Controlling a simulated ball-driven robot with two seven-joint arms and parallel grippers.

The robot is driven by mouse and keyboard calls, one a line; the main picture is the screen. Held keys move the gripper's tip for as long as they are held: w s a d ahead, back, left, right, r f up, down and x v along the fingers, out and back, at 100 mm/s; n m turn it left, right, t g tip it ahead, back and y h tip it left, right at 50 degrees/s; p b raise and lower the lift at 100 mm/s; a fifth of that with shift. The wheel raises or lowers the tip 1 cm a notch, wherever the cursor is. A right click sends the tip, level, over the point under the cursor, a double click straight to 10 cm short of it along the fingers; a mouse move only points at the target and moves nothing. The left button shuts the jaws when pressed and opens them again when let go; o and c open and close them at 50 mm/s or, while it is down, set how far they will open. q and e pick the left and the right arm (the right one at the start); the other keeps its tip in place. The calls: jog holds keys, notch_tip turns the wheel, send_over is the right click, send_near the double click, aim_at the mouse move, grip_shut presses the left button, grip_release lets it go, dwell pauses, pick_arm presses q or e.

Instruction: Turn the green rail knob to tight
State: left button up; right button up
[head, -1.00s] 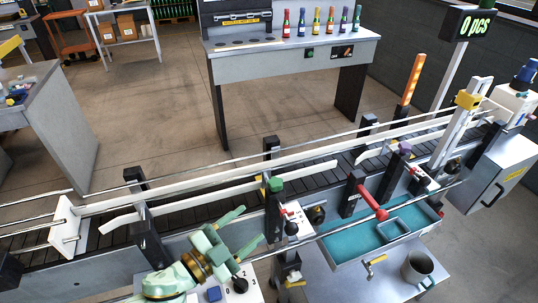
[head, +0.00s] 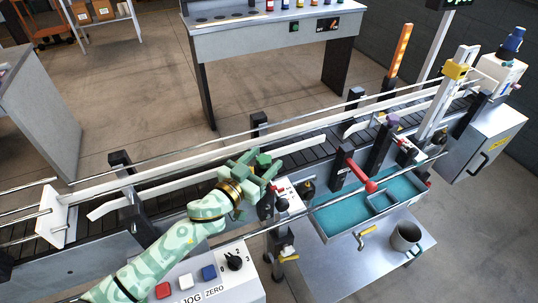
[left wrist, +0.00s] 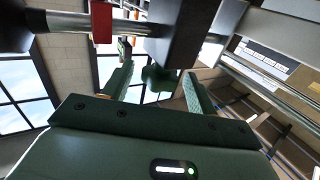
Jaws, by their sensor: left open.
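The green rail knob (head: 264,159) sits on top of a black post beside the conveyor, at the middle of the head view. In the left wrist view the knob (left wrist: 160,78) is a dark green, blurred shape ahead of the palm, between the two fingers. My left gripper (head: 268,170) is open, with its fingers reaching toward the knob and partly covering its surroundings. In the left wrist view, the gripper (left wrist: 158,88) has a clear gap between its fingers; I cannot tell whether either touches the knob. My right gripper is not in view.
A conveyor with white guide rails (head: 190,173) runs diagonally. A purple knob (head: 393,120) and a red-handled lever (head: 362,177) stand to the right. A teal-lined drawer (head: 340,217), a grey mug (head: 405,237) and a button panel (head: 225,285) are in front.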

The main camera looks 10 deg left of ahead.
pick_arm(q)
jog(key=shift+x, duration=1.45)
jog(key=c, duration=1)
